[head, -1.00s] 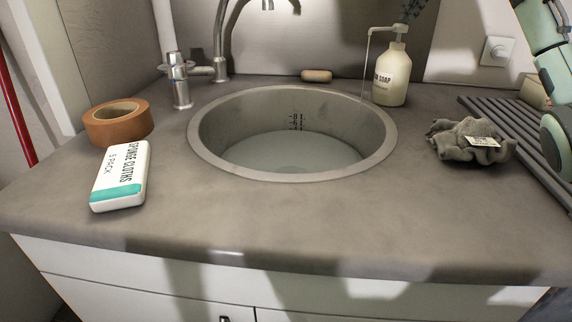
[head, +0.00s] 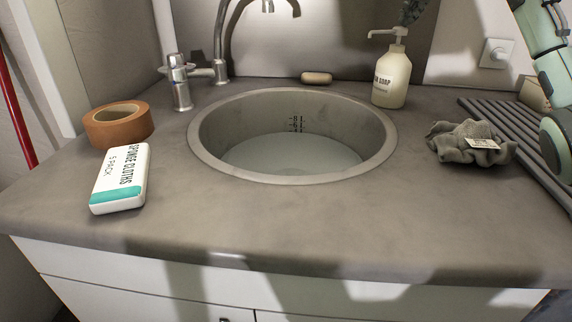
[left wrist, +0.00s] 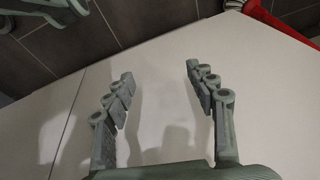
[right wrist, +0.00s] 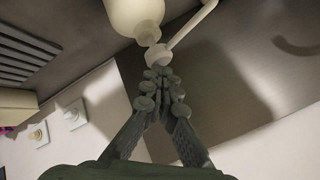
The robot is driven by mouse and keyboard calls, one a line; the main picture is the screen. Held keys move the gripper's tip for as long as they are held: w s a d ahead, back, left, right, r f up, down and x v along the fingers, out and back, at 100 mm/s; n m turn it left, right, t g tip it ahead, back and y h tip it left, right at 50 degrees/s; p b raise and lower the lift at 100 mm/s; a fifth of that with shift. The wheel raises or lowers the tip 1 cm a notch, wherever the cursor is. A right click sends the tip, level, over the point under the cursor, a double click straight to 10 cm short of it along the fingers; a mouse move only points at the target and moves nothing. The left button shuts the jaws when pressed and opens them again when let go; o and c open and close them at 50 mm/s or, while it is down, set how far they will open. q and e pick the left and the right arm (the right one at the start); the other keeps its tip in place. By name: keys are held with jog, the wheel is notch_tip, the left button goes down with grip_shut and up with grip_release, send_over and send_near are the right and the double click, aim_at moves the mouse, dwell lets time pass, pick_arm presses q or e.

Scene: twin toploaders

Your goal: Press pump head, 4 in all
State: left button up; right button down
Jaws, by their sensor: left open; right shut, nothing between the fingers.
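The soap bottle (head: 391,82) is cream, labelled soap, and stands upright behind the sink's right rim. Its white pump head (head: 388,32) has a spout pointing left toward the sink. My right gripper (head: 410,14) is shut and empty, with its fingertips just above the pump head. In the right wrist view the closed fingertips (right wrist: 157,74) are close to the pump head (right wrist: 158,55); I cannot tell whether they touch. My left gripper (left wrist: 160,78) is open and empty in front of a plain white surface, and is not in the head view.
The round sink (head: 200,150) holds greyish liquid below level marks. A faucet (head: 221,45), a soap bar (head: 316,78), brown tape (head: 118,125) and a sponge cloth pack (head: 120,180) surround it. A grey cloth (head: 465,145) lies right, beside a ribbed drainer (head: 515,130). The front counter is clear.

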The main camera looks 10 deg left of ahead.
jog(key=shift+f, duration=0.2)
dwell(0.3)
jog(key=shift+f, duration=0.35)
jog(key=shift+r+p, duration=0.35)
jog(key=shift+p, duration=0.25)
notch_tip(320, 180, up, 2)
jog(key=shift+w+r, duration=0.1)
jog(key=shift+r, duration=1.95)
